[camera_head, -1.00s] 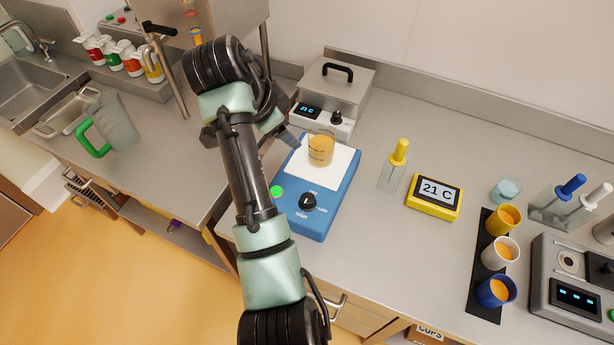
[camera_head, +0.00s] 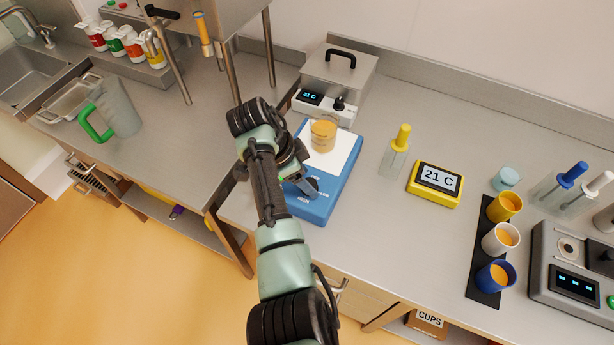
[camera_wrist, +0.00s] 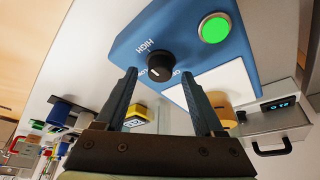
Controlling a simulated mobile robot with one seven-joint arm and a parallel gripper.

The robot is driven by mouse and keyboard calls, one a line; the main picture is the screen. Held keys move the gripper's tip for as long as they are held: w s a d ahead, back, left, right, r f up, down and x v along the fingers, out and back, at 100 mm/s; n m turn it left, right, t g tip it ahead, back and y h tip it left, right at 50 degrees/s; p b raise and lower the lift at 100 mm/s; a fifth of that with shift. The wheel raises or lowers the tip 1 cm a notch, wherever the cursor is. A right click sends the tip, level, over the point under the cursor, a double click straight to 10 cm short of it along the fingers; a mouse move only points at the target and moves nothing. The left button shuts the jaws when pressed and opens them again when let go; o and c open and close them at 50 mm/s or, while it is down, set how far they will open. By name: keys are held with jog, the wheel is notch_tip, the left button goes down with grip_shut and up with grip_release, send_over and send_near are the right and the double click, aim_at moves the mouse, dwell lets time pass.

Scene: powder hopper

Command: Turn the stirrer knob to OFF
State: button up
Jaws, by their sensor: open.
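The blue stirrer (camera_head: 345,185) has a white top plate, a green button (camera_wrist: 214,29) and a black knob (camera_wrist: 158,65). The wrist view shows a pale mark on the knob's lower-left face and a HIGH label above its left side. Other labels are partly covered, so I cannot tell which setting the mark meets. My gripper (camera_wrist: 159,78) is open, with one fingertip to each side of the knob's lower edge; contact is not clear. In the head view, my gripper (camera_head: 303,187) partly covers the knob (camera_head: 313,186).

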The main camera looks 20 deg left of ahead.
jog(key=shift+w+d+f, duration=0.15)
jog(key=shift+f, duration=0.4)
grip_shut()
